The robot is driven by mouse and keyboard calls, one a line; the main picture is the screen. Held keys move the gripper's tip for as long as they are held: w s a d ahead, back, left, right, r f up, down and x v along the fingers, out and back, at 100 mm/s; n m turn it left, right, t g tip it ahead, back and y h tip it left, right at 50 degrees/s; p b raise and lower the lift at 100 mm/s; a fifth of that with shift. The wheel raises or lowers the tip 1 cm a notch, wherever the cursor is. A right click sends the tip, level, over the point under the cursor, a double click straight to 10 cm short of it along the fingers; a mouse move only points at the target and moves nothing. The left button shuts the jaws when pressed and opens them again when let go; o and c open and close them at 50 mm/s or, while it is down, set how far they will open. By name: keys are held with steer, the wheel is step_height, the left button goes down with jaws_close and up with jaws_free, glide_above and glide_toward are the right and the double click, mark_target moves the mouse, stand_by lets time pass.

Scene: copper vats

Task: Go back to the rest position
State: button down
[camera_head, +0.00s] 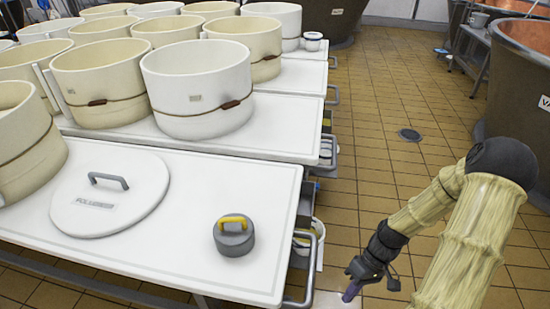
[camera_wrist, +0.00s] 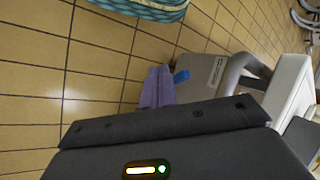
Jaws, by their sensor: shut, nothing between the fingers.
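My gripper (camera_head: 351,290) hangs low over the tiled floor, to the right of the white table, at the end of my bent arm. Its purple fingers look shut and empty. They also show in the wrist view (camera_wrist: 157,87), above the dark wrist housing, with floor tiles behind them. A small blue tab shows beside them.
The white table (camera_head: 262,190) bears a white lid (camera_head: 80,212), a grey weight with a yellow handle (camera_head: 234,236) and several cream moulds (camera_head: 98,80). A metal rail (camera_head: 312,262) runs along its right edge. Copper vats stand at right; tiled floor between is mostly free.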

steer(key=a+r+m+t+h+p, duration=0.1)
steer(key=r+t+p, duration=0.1)
steer(key=r+p, duration=1.1)
steer(key=w+a+r+m+t+h+p, duration=0.1)
steer(key=r+p, duration=1.2)
steer(key=r, duration=1.3)
steer(key=a+r+m+t+h+p, duration=0.3)
steer(key=r+p, duration=1)
steer(key=r, duration=0.6)
steer(key=shift+w+r+t, duration=0.35)
steer(key=shift+r+t, duration=0.05)
steer(key=shift+t, duration=0.1)
